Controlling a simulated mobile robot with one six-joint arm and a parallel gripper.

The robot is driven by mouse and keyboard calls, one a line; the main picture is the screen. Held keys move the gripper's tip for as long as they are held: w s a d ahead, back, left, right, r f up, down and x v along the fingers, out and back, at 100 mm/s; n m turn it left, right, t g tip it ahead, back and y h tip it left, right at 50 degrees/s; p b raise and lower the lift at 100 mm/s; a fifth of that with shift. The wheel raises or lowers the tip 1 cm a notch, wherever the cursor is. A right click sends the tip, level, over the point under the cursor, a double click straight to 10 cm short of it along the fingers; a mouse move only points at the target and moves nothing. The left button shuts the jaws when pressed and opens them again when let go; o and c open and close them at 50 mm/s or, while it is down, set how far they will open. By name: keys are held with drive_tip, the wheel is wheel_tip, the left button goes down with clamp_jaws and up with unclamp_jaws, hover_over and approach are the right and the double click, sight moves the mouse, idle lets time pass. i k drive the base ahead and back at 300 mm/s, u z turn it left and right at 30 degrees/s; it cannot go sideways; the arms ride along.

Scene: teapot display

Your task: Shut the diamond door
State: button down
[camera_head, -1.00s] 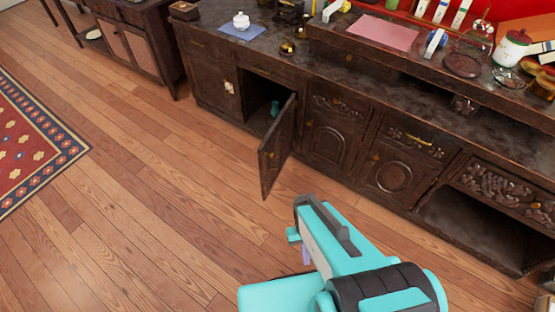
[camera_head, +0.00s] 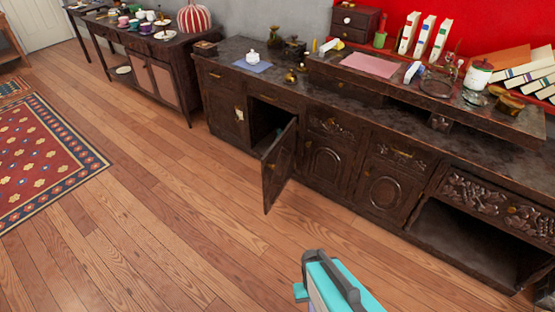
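A dark wooden cabinet door (camera_head: 280,168) stands wide open from the long sideboard, left of the arched door. A small brass-coloured knob shows near its free edge. I cannot make out a diamond on its face, but the neighbouring closed doors carry an arch (camera_head: 326,165) and a circle (camera_head: 386,194). The dark compartment (camera_head: 264,122) behind the open door holds a small teal object, partly hidden by the door. My turquoise arm end (camera_head: 330,285), with a dark grey strip, shows at the bottom edge, apart from the door. No fingers can be made out.
Bare wooden floor (camera_head: 190,220) lies in front of the open door. A patterned rug (camera_head: 45,160) is at the left. The sideboard top (camera_head: 225,55) carries a teapot on a blue mat (camera_head: 252,66), a pink mat (camera_head: 368,66), books and jars. Another table stands at the back left.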

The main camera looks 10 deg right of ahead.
sight(279, 164)
drive_tip(key=z, duration=1.25)
drive_tip(key=k, duration=0.1)
drive_tip(key=u, duration=2.7)
drive_tip(key=i, duration=1.4)
drive_tip(key=z, duration=0.75)
